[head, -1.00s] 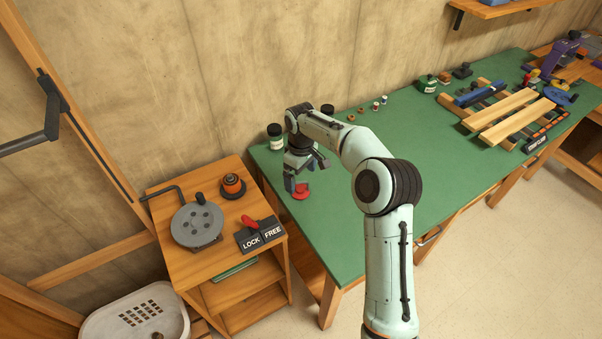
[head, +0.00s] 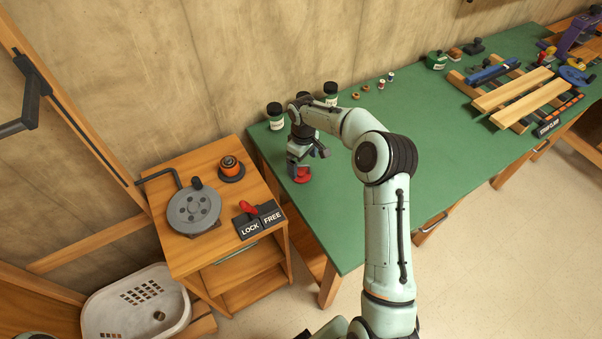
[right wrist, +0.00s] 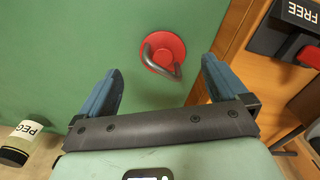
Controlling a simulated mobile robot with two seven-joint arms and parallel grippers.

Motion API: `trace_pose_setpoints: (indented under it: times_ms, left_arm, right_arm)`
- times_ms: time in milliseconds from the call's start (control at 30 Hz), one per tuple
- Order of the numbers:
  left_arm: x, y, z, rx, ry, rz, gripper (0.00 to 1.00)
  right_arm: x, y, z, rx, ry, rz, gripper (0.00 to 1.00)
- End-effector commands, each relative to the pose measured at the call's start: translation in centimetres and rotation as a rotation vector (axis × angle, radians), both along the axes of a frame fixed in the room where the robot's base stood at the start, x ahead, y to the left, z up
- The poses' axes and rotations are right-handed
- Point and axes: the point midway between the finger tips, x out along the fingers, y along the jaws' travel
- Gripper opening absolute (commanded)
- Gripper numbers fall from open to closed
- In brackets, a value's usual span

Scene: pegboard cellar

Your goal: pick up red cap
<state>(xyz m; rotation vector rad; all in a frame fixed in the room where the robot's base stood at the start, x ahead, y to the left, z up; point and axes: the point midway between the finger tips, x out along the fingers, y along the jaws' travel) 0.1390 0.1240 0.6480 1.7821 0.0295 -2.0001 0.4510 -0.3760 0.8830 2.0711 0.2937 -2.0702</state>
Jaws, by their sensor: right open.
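The red cap (head: 303,177) lies on the green bench top near its left end, partly hidden by my right gripper in the head view. In the right wrist view the red cap (right wrist: 160,46) is a round disc with a grey bent handle across it. My right gripper (head: 299,166) is over the cap, pointing down. In the right wrist view my right gripper (right wrist: 163,70) has its two blue fingers wide apart, with the cap showing between and just beyond the tips. Nothing is held. My left gripper does not show.
Jars (head: 275,116) stand behind the gripper, near the wall. A wooden cart (head: 190,262) beside the bench carries a grey reel (head: 193,210), an orange spool (head: 230,167) and a LOCK/FREE switch (head: 258,220). The bench top (head: 440,130) right of my arm is largely clear.

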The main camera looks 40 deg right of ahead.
Motion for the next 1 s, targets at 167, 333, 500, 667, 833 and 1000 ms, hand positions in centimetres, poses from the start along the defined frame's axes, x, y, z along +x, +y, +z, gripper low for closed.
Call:
trace_pose_setpoints:
  times_ms: [167, 333, 500, 667, 833, 1000]
  left_arm:
    - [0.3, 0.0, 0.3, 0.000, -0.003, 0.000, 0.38]
    - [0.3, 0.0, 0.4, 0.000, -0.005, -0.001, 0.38]
    - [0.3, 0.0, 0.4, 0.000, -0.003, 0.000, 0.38]
    - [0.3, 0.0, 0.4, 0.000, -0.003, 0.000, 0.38]
    - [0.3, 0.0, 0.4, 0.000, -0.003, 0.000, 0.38]
    - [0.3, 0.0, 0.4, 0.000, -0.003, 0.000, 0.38]
  right_arm:
    - [0.3, 0.4, -2.3, 0.002, 0.003, 0.001, 1.00]
    - [0.4, 0.5, -4.5, 0.001, 0.002, 0.001, 1.00]
    - [0.5, 0.5, -5.1, 0.000, -0.001, 0.001, 1.00]
    - [0.5, 0.5, -5.0, 0.000, 0.000, 0.001, 0.93]
    - [0.5, 0.4, -5.0, 0.000, 0.000, 0.001, 0.40]
    - [0.5, 0.4, -5.0, 0.000, 0.000, 0.001, 0.40]
